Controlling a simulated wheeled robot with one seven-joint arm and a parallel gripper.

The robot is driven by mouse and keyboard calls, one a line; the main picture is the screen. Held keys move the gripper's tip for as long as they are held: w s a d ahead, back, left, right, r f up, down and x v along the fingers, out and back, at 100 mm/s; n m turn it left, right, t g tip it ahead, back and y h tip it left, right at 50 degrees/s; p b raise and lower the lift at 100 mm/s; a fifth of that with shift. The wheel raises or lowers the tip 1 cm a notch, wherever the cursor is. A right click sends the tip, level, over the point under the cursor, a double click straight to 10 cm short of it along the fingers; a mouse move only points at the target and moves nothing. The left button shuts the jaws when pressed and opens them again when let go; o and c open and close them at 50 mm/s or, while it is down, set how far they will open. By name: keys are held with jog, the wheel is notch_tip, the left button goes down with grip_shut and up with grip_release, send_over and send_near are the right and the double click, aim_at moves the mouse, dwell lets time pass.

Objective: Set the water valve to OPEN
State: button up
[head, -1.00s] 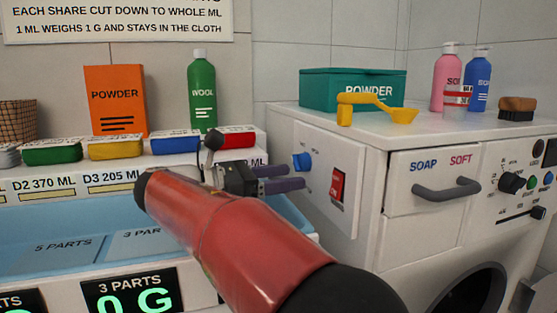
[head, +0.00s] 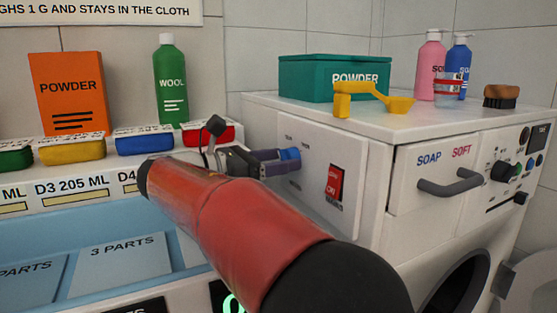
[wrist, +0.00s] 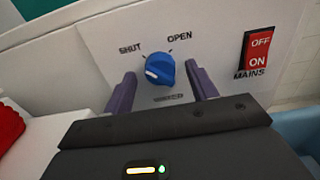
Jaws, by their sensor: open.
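The water valve is a blue knob (wrist: 159,68) on a white panel (wrist: 215,40), between the printed words SHUT at its upper left and OPEN at its upper right. A white mark shows on the lower left of the knob's face. My gripper (wrist: 161,74) is open, with one purple finger on each side of the knob. I cannot tell whether the fingers touch it. In the head view the knob (head: 291,154) is partly hidden behind my gripper (head: 280,160), which reaches the panel from the left.
A red MAINS switch (head: 335,183) sits right of the knob on the same panel. The washer (head: 420,135) carries a teal powder box (head: 310,75), a yellow scoop (head: 375,98), bottles and a brush. A blue basin (head: 40,235) and coloured packs lie to the left.

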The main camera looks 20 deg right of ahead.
jog(key=shift+d, duration=0.25)
jog(key=c, duration=1)
